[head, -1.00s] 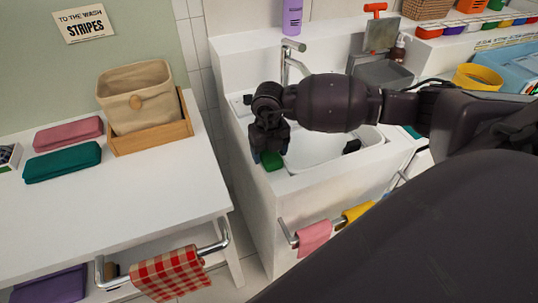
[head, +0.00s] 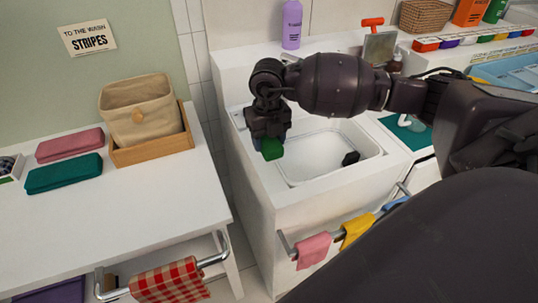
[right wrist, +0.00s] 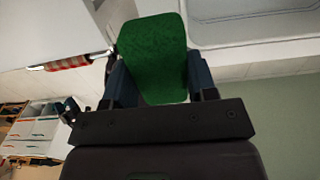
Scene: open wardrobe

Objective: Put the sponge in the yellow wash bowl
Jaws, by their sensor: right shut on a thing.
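My right gripper (head: 268,140) is shut on a green sponge (head: 272,149) and holds it above the left front rim of the white sink (head: 328,158). The right wrist view shows the sponge (right wrist: 153,55) upright between the two fingers (right wrist: 155,85). The yellow wash bowl is almost wholly hidden behind my right arm in the head view; only a thin yellow sliver shows above the arm at the right. My left gripper is not in view.
A small black thing (head: 351,158) lies in the sink. A purple bottle (head: 292,25) stands on the back ledge. A blue basin (head: 510,70) is at the far right. Towels hang on a rail (head: 340,236) in front. A white table (head: 120,205) with folded cloths is at left.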

